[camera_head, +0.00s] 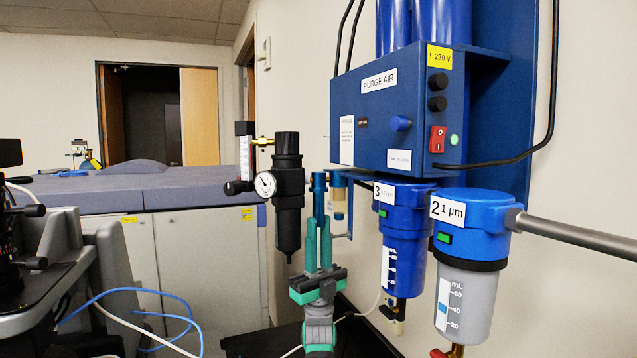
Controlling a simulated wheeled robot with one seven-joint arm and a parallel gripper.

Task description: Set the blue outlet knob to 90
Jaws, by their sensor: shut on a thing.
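My gripper (319,182) points upward between the black regulator and the blue filter housings. Its teal fingers are close together, shut on a small blue-teal part at their tips, which appears to be the blue outlet knob. The fingers cover most of that part, so its angle and any scale cannot be read. A small blue-topped filter with a pale bowl (340,201) is just right of the fingertips. Another blue knob (400,123) is on the front of the PURGE AIR box (375,143), above and right of my gripper and apart from it.
A black regulator (287,190) with a round gauge (265,184) stands close left of my gripper. Blue filter housings (405,215) and (470,215) with a grey pipe (575,235) are at the right. Blue and white cables hang at lower left.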

